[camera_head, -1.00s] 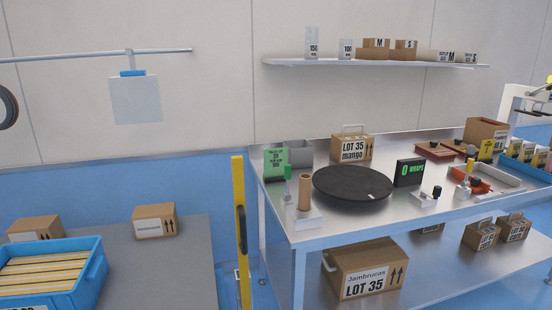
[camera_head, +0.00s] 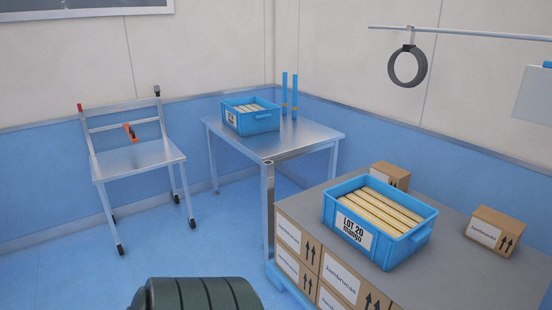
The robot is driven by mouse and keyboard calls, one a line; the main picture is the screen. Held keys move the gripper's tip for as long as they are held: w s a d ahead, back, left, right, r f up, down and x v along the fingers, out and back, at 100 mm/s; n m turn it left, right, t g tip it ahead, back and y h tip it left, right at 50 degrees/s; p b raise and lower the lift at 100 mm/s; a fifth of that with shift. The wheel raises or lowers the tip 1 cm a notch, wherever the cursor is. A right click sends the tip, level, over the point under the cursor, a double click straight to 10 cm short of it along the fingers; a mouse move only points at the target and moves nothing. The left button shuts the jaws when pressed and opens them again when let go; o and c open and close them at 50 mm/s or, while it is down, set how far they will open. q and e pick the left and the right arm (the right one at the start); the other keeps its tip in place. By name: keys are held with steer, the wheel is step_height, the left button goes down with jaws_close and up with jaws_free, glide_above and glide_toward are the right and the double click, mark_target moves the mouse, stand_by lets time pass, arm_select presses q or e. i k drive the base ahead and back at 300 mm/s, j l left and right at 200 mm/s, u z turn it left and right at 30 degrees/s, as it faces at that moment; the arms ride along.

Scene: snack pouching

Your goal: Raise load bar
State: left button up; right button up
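Nothing in view can be told for sure as the load bar. A silver cart (camera_head: 137,159) at the left has a raised back frame with two crossbars (camera_head: 120,115), a red-tipped post and an orange-and-black piece (camera_head: 129,132) below the crossbars. Two blue upright bars (camera_head: 284,95) stand at the back of a steel table (camera_head: 312,138). The yellow upright bar of the earlier view is out of sight. Neither of my grippers is in view.
A blue crate (camera_head: 252,124) stands on the steel table. A blue crate marked LOT 20 mango (camera_head: 403,244) and cartons (camera_head: 497,231) sit on a grey-topped stack (camera_head: 455,275). A dark ribbed object (camera_head: 195,295) shows at the bottom. Blue floor (camera_head: 55,265) is clear at left.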

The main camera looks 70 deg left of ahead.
mark_target(130, 133)
steer(key=j+u, duration=0.15)
steer(key=u, duration=0.25)
steer(key=k+j+u, duration=0.1)
steer(key=u, duration=0.3)
steer(key=j+u, duration=0.3)
steer(key=j, duration=0.6)
steer(key=i+j+u, duration=0.1)
steer(key=j+u, duration=0.2)
steer(key=j, duration=1.1)
steer(key=i+j, duration=0.15)
steer(key=j, duration=0.4)
